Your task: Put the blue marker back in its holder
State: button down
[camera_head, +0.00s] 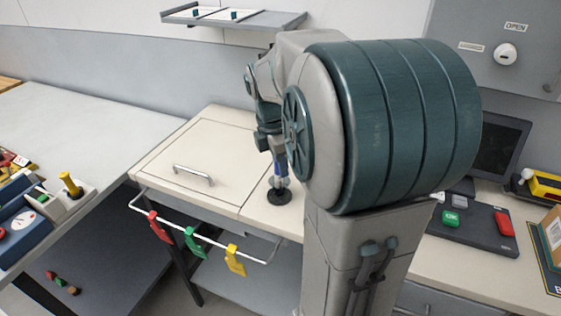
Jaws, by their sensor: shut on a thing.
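My gripper (276,160) points down over the pale worktop, left of my large arm link. It is shut on the blue marker (277,170), a short blue shape between the fingers. Directly below, a small round black base with a pale upper part (279,194) stands on the worktop near its front edge; it looks like the holder. The marker's lower end is at or just above this base. I cannot tell whether it is inside. My arm hides the worktop to the right.
A lid with a metal handle (193,175) lies left of the gripper. Red, green and yellow tags hang from a white rail (196,229) along the front. A wall shelf (232,17) is behind. A black tray (473,231) with green and red blocks is at right.

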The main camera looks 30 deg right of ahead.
jog(key=shift+f, duration=0.2)
jog(key=c, duration=1.3)
grip_release()
jog(key=shift+o, duration=0.2)
notch_tip(320, 180, up, 14)
jog(key=a, duration=0.2)
jog(key=s+a+f+m+t, duration=0.1)
jog(key=s+a+f+m, duration=0.4)
jog(key=s+f+m, duration=0.1)
jog(key=s+a+f+m+t+y, duration=0.1)
jog(key=s+a+f+m+t, duration=0.1)
jog(key=s+a+f+m, duration=0.3)
notch_tip(320, 180, down, 4)
jog(key=s+m, duration=0.1)
jog(key=m, duration=0.4)
jog(key=shift+s+a+f+m, duration=0.15)
jog(key=shift+s+m, duration=0.05)
jog(key=shift+m, duration=0.1)
